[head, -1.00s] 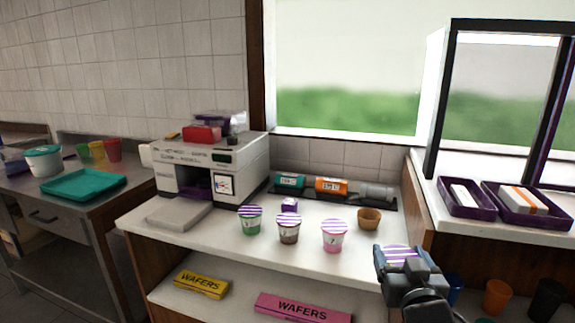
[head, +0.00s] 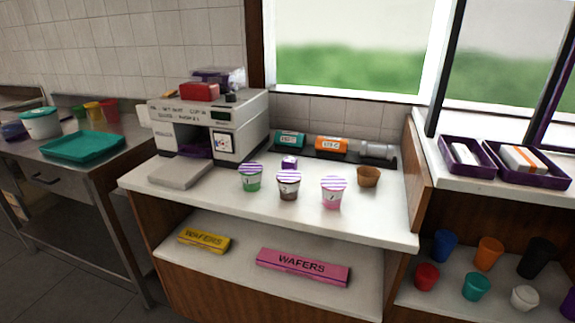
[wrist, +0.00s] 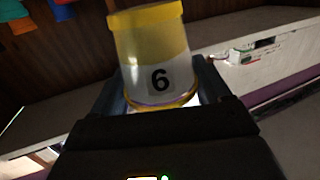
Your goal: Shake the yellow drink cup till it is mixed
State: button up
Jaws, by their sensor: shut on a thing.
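A yellow cup (wrist: 150,45) with a black "6" on a pale band is in the wrist view. Its wide yellow end is toward the top of that picture and its other end is close to my gripper's body. My gripper (wrist: 163,82) is shut on the cup, with a dark finger at each side of it. The head view does not show my gripper or this cup. Whether its contents are mixed cannot be seen.
Green, brown and pink striped-lid cups (head: 334,192) stand on the white counter (head: 225,208) beside a small brown cup (head: 368,177). A machine (head: 225,120) stands behind at left. Several coloured cups (head: 476,287) sit on the lower right shelf. Purple trays (head: 480,172) lie above.

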notch_tip(320, 180, up, 3)
jog(key=shift+s+a+r, duration=0.15)
jog(key=shift+r, duration=0.05)
jog(key=f, duration=0.5)
jog(key=shift+d+f, duration=0.2)
jog(key=shift+f, duration=0.55)
jog(key=r, duration=0.6)
jog(key=shift+a+r, duration=0.15)
jog(key=shift+a, duration=0.05)
jog(key=shift+d+f, duration=0.1)
jog(key=shift+f, duration=0.25)
notch_tip(320, 180, down, 6)
jog(key=shift+r, duration=0.15)
notch_tip(320, 180, up, 6)
jog(key=shift+f, duration=0.15)
jog(key=shift+r, duration=0.3)
notch_tip(320, 180, down, 6)
